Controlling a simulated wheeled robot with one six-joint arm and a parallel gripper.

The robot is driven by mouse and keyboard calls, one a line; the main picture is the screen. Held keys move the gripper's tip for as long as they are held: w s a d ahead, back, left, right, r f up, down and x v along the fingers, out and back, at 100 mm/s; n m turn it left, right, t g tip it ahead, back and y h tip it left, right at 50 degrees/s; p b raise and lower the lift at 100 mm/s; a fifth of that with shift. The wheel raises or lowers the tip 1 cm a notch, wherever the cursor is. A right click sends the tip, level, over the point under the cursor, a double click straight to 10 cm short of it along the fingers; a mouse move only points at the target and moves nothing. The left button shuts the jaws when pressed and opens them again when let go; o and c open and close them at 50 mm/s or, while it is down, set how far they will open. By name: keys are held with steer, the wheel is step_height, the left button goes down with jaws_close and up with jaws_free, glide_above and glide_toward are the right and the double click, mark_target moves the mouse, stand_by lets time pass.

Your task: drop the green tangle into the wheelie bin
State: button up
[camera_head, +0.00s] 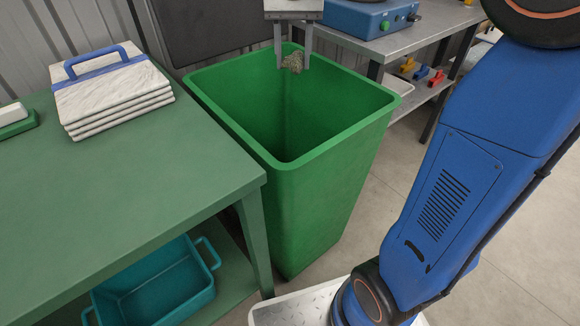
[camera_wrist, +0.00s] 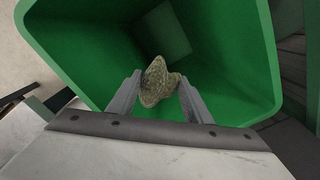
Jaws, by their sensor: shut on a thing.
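The green wheelie bin (camera_head: 328,200) stands open-topped in the middle of the head view, and its inside (camera_wrist: 90,60) fills much of the wrist view. My gripper (camera_head: 293,62) is over the far part of the bin opening, pointing down. It is shut on the tangle (camera_head: 292,63), a small mottled olive-green clump. In the wrist view the tangle (camera_wrist: 156,82) sits between the two grey fingers, with the bin's inside behind it. The bin looks empty where I can see in; part of its floor is hidden in the head view.
A green table (camera_head: 130,190) stands left of the bin, with a stack of white slabs (camera_head: 112,95) on it and a teal crate (camera_head: 160,290) on its lower shelf. A metal bench (camera_head: 400,42) with a blue device (camera_head: 365,17) stands behind right. Floor right of the bin is clear.

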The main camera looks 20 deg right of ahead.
steer(key=shift+f, duration=2.65)
steer(key=o, duration=1.2)
steer(key=shift+c, duration=0.2)
step_height(320, 180, up, 17)
steer(key=shift+r, duration=0.2)
